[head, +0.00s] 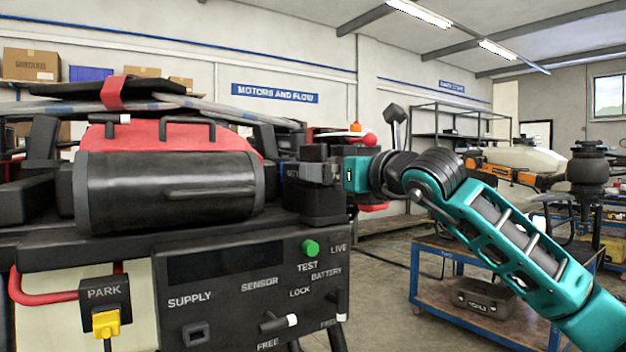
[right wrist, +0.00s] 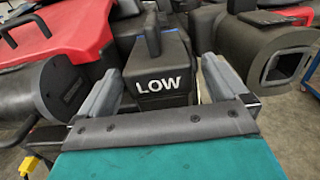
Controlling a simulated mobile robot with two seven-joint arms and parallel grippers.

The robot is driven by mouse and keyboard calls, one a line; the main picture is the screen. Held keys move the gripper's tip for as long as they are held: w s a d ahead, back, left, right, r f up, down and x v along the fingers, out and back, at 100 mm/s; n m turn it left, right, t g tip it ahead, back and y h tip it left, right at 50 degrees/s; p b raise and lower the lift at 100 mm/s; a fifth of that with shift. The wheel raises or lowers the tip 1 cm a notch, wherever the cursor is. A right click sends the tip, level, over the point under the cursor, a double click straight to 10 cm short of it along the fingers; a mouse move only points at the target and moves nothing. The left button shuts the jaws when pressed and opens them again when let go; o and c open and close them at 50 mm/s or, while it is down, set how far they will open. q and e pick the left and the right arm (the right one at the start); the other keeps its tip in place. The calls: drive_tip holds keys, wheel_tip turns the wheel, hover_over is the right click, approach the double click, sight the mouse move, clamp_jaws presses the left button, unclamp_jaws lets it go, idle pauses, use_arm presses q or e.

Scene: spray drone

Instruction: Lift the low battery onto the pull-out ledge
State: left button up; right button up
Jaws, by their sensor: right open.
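The low battery (right wrist: 158,72) is a dark block with the white word LOW on its near face, in the right wrist view. A dark upright grip rises from its top. My right gripper (right wrist: 161,66) is open, with one grey finger on each side of the battery. I cannot tell whether either finger touches it. In the head view my right gripper (head: 300,171) reaches in from the right, just above a dark block at the drone's right end; the fingers partly hide what is there. I cannot pick out the pull-out ledge. My left gripper is not in view.
A panel (head: 250,290) with a green TEST button (head: 310,247) and SUPPLY, LOCK and BATTERY labels stands below the gripper. A black cylinder (head: 170,190) lies to the left.

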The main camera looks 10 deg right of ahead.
drive_tip(key=p+x, duration=0.1)
drive_tip(key=x, duration=0.3)
drive_tip(key=shift+w+a+p, duration=0.3)
drive_tip(key=shift+w+a, duration=0.1)
drive_tip(key=shift+w, duration=0.2)
drive_tip(key=shift+f, duration=0.1)
drive_tip(key=c, duration=1.8)
drive_tip(key=shift+r, duration=0.25)
drive_tip(key=shift+r, duration=0.1)
